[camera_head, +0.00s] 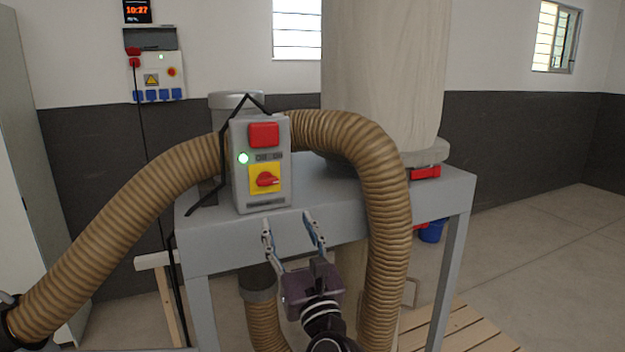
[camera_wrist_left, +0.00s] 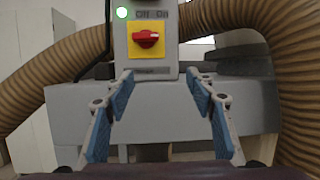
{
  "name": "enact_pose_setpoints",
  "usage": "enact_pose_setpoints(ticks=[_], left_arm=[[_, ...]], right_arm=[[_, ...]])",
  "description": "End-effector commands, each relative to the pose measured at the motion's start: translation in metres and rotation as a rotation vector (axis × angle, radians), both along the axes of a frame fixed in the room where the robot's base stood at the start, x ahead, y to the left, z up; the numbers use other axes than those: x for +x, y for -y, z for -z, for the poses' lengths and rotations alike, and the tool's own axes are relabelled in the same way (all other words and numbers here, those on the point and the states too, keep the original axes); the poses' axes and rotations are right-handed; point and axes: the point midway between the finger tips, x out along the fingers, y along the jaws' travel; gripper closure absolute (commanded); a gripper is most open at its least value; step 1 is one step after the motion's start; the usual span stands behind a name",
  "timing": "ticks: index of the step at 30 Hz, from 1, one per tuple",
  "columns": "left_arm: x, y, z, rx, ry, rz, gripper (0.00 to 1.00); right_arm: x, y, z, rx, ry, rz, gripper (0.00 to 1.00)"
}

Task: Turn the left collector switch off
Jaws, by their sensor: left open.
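The collector switch box (camera_head: 280,196) is grey and stands upright at the front of the grey metal stand. On it are a red button (camera_head: 263,135), a lit green lamp (camera_head: 243,158) and a red rotary knob (camera_head: 267,179) on a yellow plate. In the left wrist view the knob (camera_wrist_left: 146,39) sits at top centre, its handle roughly horizontal, below the "OFF ON" lettering. My left gripper (camera_head: 289,219) is open and empty, in front of and below the box, its fingers pointing up toward it. The right gripper is not in view.
A ribbed brown hose (camera_head: 385,190) curves close along the box's right side, and another stretch (camera_head: 125,215) runs down left. A pale filter bag (camera_head: 383,75) rises behind the grey stand (camera_head: 440,195). A wall panel (camera_head: 158,77) with sockets is at back left.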

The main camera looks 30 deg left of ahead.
Motion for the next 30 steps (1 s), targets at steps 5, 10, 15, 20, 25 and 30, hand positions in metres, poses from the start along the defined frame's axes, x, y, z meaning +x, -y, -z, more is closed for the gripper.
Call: enact_pose_setpoints(ticks=[5,10,15,20,25,30], left_arm=[[-0.025,-0.013,-0.040,0.065,0.020,-0.094,0.49],[-0.012,-0.028,-0.052,0.070,0.018,-0.098,0.49],[0.005,-0.048,-0.062,0.069,0.017,-0.096,0.49],[0.017,-0.060,-0.067,0.067,0.017,-0.093,0.49],[0.021,-0.065,-0.068,0.066,0.017,-0.092,0.49],[0.021,-0.065,-0.067,0.065,0.017,-0.092,0.49]], right_arm=[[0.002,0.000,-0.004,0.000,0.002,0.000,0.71],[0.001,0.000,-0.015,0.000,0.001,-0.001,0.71],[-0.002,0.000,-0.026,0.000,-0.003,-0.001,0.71],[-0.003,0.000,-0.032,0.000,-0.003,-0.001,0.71],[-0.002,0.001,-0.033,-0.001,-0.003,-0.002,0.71],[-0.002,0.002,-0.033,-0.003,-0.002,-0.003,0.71]])
